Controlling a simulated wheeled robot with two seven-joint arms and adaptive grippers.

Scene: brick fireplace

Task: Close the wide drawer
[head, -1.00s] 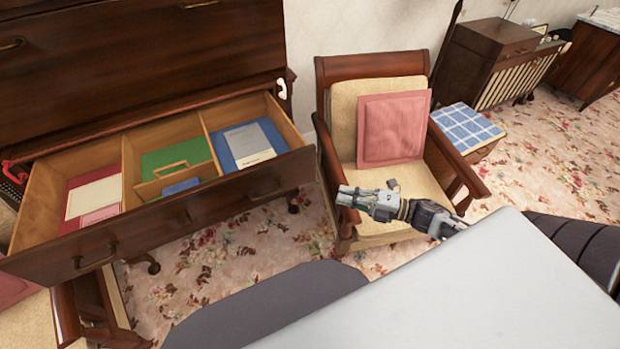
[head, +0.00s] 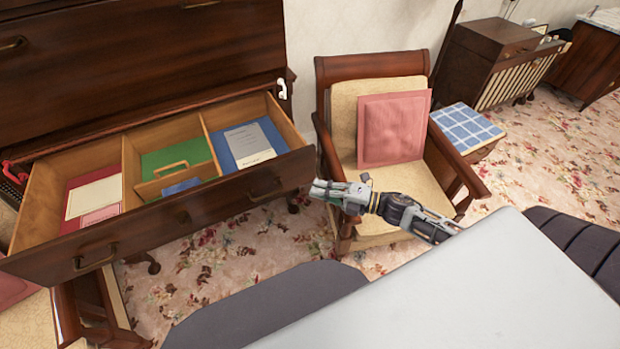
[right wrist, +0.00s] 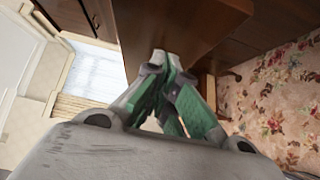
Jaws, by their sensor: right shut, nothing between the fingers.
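The wide drawer (head: 160,226) of the dark wooden cabinet (head: 130,60) stands pulled out, with books and folders in its compartments. It has two metal handles on its front, one at the left (head: 95,257) and one at the right (head: 265,190). My right gripper (head: 315,188) is shut and empty, just off the right end of the drawer front in the head view. In the right wrist view its fingers (right wrist: 168,75) point at a dark wooden surface (right wrist: 165,25); I cannot tell if they touch it. My left gripper is not in view.
An armchair (head: 350,75) with a pink cushion (head: 393,130) stands right of the drawer, close beside my right arm. Flowered carpet (head: 220,250) is open in front of the drawer.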

